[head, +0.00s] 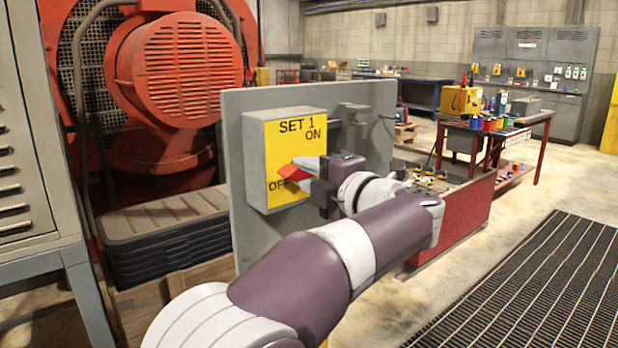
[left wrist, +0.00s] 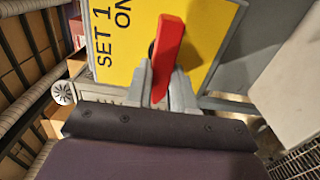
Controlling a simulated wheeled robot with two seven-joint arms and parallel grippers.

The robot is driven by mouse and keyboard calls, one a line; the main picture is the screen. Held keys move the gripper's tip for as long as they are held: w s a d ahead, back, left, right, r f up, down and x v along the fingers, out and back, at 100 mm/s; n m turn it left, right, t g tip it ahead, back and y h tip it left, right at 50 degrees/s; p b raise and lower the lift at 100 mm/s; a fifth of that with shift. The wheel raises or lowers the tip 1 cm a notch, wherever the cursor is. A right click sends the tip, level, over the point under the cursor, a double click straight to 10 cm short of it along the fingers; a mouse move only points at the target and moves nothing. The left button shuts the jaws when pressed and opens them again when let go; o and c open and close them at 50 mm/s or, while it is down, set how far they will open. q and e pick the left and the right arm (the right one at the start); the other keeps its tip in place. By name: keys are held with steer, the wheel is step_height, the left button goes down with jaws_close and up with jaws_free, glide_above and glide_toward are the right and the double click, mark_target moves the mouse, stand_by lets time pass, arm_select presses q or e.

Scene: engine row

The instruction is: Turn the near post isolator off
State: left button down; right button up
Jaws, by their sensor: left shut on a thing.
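The near post isolator is a yellow box (head: 282,140) marked SET 1, ON and OFF, fixed to a grey upright panel (head: 243,215). Its red handle (head: 291,171) lies roughly level across the yellow face, its free end to the left by the OFF lettering, which is partly hidden. My left gripper (head: 303,170) reaches in from the right, shut on the handle. In the left wrist view the two fingers (left wrist: 160,90) hold the end of the red handle (left wrist: 168,50), against the yellow face (left wrist: 125,45). My right gripper is not in view.
A red engine unit (head: 185,70) stands behind the panel at the left. A grey cabinet (head: 30,130) is at the far left. A red bench (head: 480,130) with a yellow box (head: 460,100) stands at the right. A floor grating (head: 530,290) lies at the lower right.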

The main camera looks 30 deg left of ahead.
arm_select(q)
steer(key=shift+r, duration=0.15)
steer(key=c, duration=1)
jaws_free()
steer(key=shift+o, duration=0.2)
steer(key=shift+a, duration=0.15)
steer(key=p+v, duration=0.1)
steer(key=v, duration=1.1)
steer(key=shift+d, duration=0.35)
